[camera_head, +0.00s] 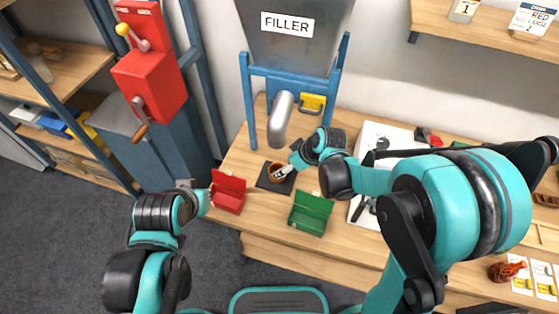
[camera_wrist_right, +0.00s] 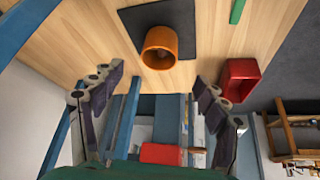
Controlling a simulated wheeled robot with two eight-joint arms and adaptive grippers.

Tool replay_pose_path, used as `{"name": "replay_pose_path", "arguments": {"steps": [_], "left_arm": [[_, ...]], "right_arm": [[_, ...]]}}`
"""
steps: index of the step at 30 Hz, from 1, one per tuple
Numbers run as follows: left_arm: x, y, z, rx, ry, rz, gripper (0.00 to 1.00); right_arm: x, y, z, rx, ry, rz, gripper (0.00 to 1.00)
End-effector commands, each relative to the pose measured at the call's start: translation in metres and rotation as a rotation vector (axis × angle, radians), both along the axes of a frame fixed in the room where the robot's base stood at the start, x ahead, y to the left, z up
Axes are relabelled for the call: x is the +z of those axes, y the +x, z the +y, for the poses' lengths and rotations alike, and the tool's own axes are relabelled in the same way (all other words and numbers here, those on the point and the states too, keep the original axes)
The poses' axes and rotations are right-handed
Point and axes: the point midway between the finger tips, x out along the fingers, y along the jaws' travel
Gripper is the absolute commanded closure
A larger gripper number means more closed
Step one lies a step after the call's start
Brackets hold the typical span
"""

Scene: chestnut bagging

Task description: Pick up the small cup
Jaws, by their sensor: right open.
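The small cup is orange-brown and stands on a black mat (camera_head: 262,184) under the filler spout. In the head view the cup (camera_head: 270,177) is partly hidden by my right gripper (camera_head: 283,172), which is right beside it. In the right wrist view the cup (camera_wrist_right: 158,48) is ahead of the spread fingers of the right gripper (camera_wrist_right: 155,88), with nothing between them. My left gripper (camera_head: 204,192) is at the table's left edge, close to the red box; its fingers are too small to read.
An open red box (camera_head: 229,199) and an open green box (camera_head: 309,221) stand on the wooden table near its front edge. The filler spout (camera_head: 280,118) hangs above the mat. A blue frame (camera_head: 250,100) stands behind. Papers and tools lie to the right.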

Motion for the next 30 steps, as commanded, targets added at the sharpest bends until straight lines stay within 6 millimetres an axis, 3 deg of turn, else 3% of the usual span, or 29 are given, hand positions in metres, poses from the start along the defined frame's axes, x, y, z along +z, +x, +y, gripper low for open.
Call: {"name": "replay_pose_path", "arguments": {"steps": [14,22,30], "left_arm": [[-0.014,0.000,0.000,0.000,0.000,0.000,1.00],[-0.032,-0.001,0.000,0.000,0.000,0.000,1.00],[-0.032,0.000,0.000,0.000,0.000,0.000,1.00]], "right_arm": [[-0.043,0.015,0.020,0.048,0.004,-0.002,0.26],[-0.079,0.026,0.033,0.048,0.003,-0.001,0.26],[-0.082,0.028,0.036,0.047,0.003,-0.001,0.26]]}}
